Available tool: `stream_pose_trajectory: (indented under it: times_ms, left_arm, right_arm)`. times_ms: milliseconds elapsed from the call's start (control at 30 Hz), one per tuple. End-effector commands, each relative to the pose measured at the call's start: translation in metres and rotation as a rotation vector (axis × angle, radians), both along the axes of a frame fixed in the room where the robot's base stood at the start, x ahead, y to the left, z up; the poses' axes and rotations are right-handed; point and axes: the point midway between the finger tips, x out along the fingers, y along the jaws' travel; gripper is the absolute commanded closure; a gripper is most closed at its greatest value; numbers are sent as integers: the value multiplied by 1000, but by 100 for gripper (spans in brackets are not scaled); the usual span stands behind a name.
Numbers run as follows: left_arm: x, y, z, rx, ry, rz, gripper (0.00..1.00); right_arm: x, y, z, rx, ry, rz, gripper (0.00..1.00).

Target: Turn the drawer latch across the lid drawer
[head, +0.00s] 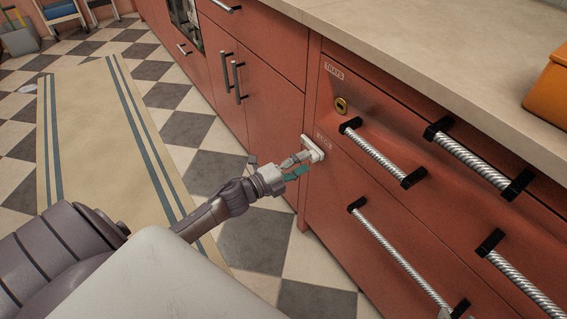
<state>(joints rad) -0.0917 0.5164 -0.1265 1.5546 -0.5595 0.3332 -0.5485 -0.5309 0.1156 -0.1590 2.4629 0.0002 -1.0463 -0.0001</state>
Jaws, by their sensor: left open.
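The drawer latch (313,148) is a small white bar at the upper left corner of the lid drawer (337,185), close to the upright frame edge. A small, hard-to-read label sits just above it. My left gripper (296,168) is open, with its fingers reaching from the left right up to the latch. I cannot tell whether they touch it. The fingers overlap the latch's left side in the picture. My right gripper is not recognisable in view.
A drawer marked TRAYS (334,71) with a brass lock (341,105) is above. Twisted metal handles (383,155) stick out to the right. Left are cupboard doors with bar handles (238,82). An orange box (548,100) stands on the counter (430,50). The checkered floor is open.

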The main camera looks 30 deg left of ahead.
Motion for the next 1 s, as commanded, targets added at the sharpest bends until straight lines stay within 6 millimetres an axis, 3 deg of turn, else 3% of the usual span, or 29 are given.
stream_pose_trajectory:
  times_ms: [200, 400, 1000]
  left_arm:
    - [-46, 19, -2, 2, 5, 1, 52]
    - [-70, 29, -1, 1, 3, 1, 52]
    - [-75, 31, 0, 1, 1, 0, 52]
  right_arm:
    - [0, 0, 0, 0, 0, 0, 60]
    - [0, 0, 0, -1, 0, -1, 60]
    - [0, 0, 0, -1, 0, -1, 60]
